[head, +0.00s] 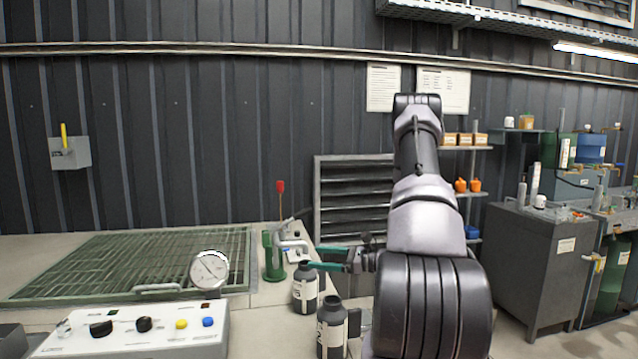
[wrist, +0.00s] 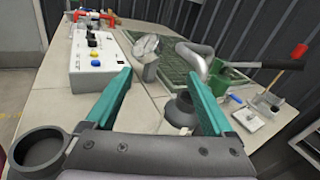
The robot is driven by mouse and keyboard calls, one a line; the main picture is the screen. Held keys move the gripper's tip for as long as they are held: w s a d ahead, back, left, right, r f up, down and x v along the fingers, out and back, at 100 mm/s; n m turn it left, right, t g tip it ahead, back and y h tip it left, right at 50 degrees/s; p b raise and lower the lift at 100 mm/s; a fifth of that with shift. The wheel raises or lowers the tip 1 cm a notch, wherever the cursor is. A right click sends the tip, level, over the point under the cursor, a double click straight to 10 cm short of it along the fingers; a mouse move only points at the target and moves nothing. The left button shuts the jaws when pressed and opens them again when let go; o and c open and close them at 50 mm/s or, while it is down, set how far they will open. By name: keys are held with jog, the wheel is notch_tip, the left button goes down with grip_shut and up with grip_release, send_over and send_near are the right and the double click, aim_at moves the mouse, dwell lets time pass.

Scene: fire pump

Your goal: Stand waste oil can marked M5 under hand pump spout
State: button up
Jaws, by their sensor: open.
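A dark can with a pale label (head: 304,290) stands upright close below the spout end. In the wrist view the can's dark neck (wrist: 184,106) shows just below the spout (wrist: 196,62), nearer the right finger. A second dark labelled can (head: 332,332) stands upright in front. I cannot read either marking surely. My gripper (head: 311,257) is open and empty, its teal fingers level with the first can's top. Its fingers also show in the wrist view (wrist: 160,78).
A control panel (head: 140,328) with knobs and a round gauge (head: 209,270) occupy the front left. A green grate (head: 130,262) lies behind them. A louvred vent (head: 345,205) is behind my arm. A round dark mouth (wrist: 40,148) sits close at the wrist view's lower left.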

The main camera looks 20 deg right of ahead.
jog(key=s+a+r+n+g+h, duration=0.1)
jog(key=s+a+r+n+g, duration=0.45)
jog(key=r, duration=0.25)
jog(key=s+a+r+n+g+h, duration=0.1)
jog(key=s+a+r+n+g, duration=0.35)
jog(key=a+r+n, duration=0.2)
jog(key=s+r+n+t+h, duration=0.6)
jog(key=s+r+h, duration=0.3)
jog(key=s+r, duration=0.4)
jog(key=shift+s+d+r+n+h, duration=0.15)
jog(key=shift+d+r+n+h, duration=0.2)
jog(key=shift+r+n, duration=0.55)
